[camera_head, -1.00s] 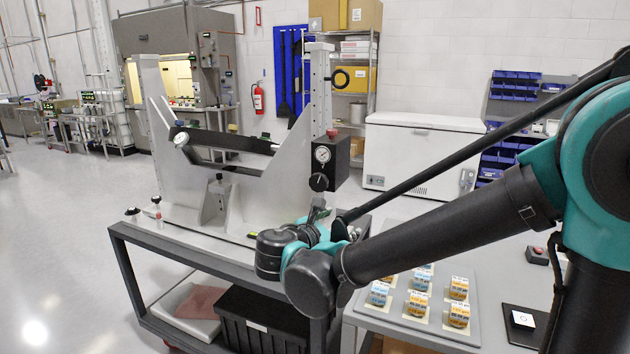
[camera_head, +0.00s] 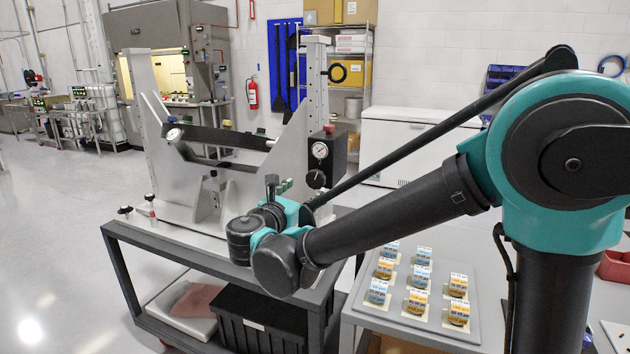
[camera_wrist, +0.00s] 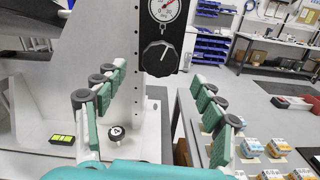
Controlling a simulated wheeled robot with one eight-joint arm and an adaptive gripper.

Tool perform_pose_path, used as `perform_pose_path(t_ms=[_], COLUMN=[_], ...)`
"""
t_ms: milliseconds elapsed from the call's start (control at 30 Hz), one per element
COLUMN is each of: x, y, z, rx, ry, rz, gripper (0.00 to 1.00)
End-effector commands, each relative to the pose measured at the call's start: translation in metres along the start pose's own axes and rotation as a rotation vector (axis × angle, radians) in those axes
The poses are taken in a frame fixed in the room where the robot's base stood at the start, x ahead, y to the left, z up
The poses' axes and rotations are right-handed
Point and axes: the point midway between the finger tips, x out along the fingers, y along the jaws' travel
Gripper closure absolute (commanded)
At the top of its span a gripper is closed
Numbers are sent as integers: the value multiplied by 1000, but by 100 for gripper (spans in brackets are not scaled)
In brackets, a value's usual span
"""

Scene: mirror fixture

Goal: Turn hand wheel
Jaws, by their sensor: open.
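The grey mirror fixture (camera_head: 238,190) stands on a cart. On its right upright, a black box carries a round gauge (camera_head: 320,150) with a black knob (camera_head: 316,179) below it. I cannot tell which of these is the hand wheel. My gripper (camera_wrist: 158,80) is open and empty, its green-padded fingers spread. In the wrist view the black knob (camera_wrist: 159,57) shows between and beyond the fingertips, apart from them. In the head view my wrist partly hides the gripper near the fixture's lower right.
A tilted black mirror frame (camera_head: 215,137) spans the fixture. A tray (camera_head: 470,322) of several labelled jars lies on the table at right. The floor at left is clear.

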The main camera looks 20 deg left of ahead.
Motion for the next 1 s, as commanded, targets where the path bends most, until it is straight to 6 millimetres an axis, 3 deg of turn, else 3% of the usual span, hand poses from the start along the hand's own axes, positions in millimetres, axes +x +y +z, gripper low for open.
perform_pose_path(t_ms=[200, 400, 833, 1000], x=[43, 69, 79, 79], y=[-1, -1, 0, 0], z=[0, 0, 0, 0], rx=[0, 0, 0, 0], ry=[0, 0, 1, 1], rz=[-3, -2, 0, 0], gripper=[31, 31, 31, 49])
